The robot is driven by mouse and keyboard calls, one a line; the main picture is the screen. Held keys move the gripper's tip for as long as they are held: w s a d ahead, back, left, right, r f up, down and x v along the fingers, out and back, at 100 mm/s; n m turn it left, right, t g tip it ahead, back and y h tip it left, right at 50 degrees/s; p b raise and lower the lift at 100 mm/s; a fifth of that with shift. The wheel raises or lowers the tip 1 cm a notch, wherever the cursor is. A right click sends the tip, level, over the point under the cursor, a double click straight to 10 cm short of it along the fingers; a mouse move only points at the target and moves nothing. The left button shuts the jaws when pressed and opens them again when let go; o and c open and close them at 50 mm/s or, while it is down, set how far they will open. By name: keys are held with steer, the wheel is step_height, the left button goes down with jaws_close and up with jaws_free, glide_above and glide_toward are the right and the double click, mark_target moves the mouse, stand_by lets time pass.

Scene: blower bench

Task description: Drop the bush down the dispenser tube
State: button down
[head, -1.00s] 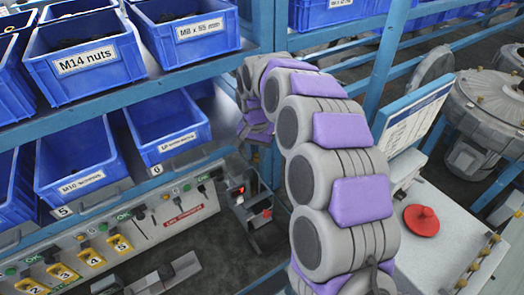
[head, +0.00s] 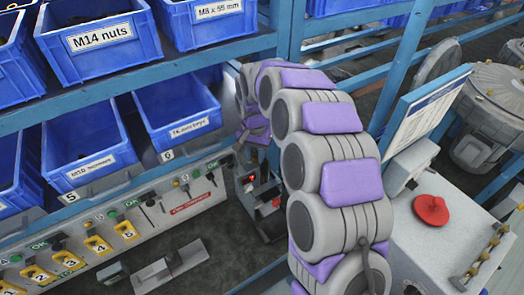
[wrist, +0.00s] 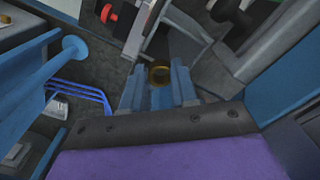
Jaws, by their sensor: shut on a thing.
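The bush is a small brass-coloured ring (wrist: 159,70) in the wrist view. My gripper (wrist: 160,82) is shut on it, with the ring between the blue-grey fingertips and its opening facing the camera. In the head view the far end of my arm reaches to the bench below the bins, and its own links hide the fingers and the bush. I cannot pick out the dispenser tube with certainty. A blue rod with a round flared end (wrist: 76,47) shows left of the fingers in the wrist view.
Blue bins (head: 103,38) fill the shelves. A panel of switches and yellow numbered tags (head: 97,244) runs below. A small dark fixture with a red part (head: 262,198) stands beside my arm. A red knob (head: 431,210) sits on the grey cabinet at right.

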mark_target(268, 161)
steer(key=shift+a, duration=0.25)
steer(key=shift+s+d, duration=0.1)
steer(key=shift+d, duration=0.15)
steer(key=shift+d+r+p, duration=0.15)
steer(key=shift+d+p, duration=0.15)
steer(key=shift+d, duration=1.6)
steer(key=shift+a, duration=1.75)
steer(key=shift+p, duration=0.3)
steer(key=shift+d, duration=0.3)
